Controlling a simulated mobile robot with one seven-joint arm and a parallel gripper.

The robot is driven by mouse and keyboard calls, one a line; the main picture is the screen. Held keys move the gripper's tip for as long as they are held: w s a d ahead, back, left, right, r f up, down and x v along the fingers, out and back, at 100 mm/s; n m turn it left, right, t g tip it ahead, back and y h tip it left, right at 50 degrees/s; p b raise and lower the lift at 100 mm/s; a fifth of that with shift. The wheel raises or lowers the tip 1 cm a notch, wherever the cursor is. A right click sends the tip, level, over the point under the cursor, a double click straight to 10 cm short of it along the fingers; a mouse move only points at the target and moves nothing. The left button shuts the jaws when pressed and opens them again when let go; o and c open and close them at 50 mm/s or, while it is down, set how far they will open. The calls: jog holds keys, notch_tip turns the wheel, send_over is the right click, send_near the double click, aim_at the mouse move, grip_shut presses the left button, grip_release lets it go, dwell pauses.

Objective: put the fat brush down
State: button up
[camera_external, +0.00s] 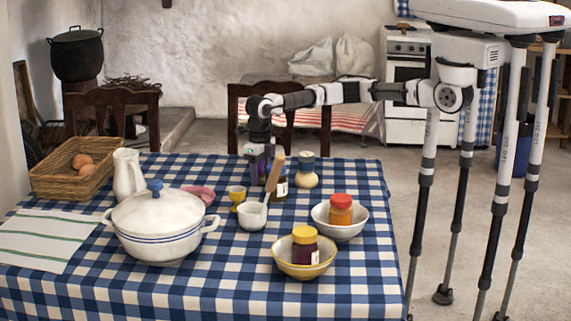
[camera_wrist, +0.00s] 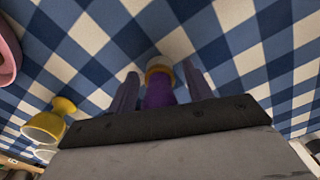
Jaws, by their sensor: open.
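My gripper (camera_external: 260,172) points down over the checked table, behind the small white pot (camera_external: 252,217). In the wrist view its two fingers (camera_wrist: 160,72) stand apart, one on each side of a purple thing (camera_wrist: 159,93) with a yellow band and a pale tip, which looks like the fat brush. The fingers appear open around it. Its pale end is toward the cloth; I cannot tell whether it touches. In the external view the purple thing is mostly lost against the gripper.
A yellow egg cup (camera_external: 237,194), also in the wrist view (camera_wrist: 48,122), and a pink dish (camera_external: 201,194) stand left of my gripper. A dark jar (camera_external: 279,186) and cream jar (camera_external: 306,178) stand close right. A lidded pot (camera_external: 160,238) and jar-holding bowls (camera_external: 303,271) are nearer.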

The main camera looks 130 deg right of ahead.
notch_tip(320, 180, up, 12)
jog(key=b, duration=0.2)
jog(key=shift+b, duration=0.3)
